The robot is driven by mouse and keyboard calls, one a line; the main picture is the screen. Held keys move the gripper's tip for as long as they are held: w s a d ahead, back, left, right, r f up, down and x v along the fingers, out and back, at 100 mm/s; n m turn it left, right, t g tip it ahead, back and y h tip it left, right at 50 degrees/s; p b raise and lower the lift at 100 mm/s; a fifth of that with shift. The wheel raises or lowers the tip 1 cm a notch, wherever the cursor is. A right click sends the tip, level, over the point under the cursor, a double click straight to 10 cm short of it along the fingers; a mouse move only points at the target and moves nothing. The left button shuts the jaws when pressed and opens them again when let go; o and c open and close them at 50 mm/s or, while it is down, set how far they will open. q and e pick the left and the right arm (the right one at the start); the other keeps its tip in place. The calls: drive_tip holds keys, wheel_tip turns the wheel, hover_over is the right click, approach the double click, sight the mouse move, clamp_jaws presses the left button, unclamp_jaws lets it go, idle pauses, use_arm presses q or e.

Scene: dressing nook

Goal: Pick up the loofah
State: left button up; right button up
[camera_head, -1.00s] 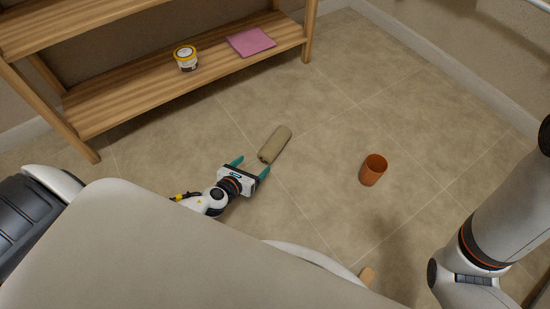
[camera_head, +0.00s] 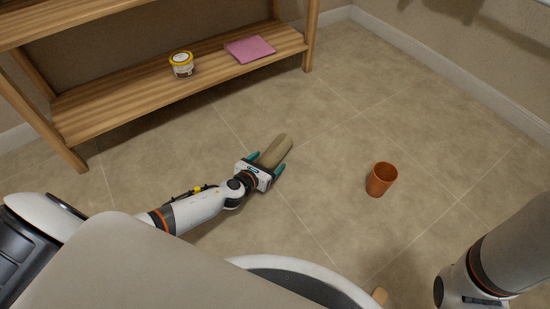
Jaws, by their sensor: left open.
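The loofah (camera_head: 275,150) is a tan-brown cylinder lying on the tiled floor near the middle of the view. My left gripper (camera_head: 266,164) reaches in from the left, low over the floor. Its teal fingers are open, one on each side of the loofah's near end. That near end is partly hidden by the gripper body. I cannot tell whether the fingers touch it. My right gripper is not in view; only part of my right arm shows at the lower right.
A wooden shelf (camera_head: 130,108) at the upper left holds a yellow-lidded tub (camera_head: 181,65) and a pink folded cloth (camera_head: 250,49). Floor between is clear.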

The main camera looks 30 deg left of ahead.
use_arm(q)
drive_tip(key=shift+x, duration=0.95)
drive_tip(key=shift+c, duration=0.2)
drive_tip(key=c, duration=1)
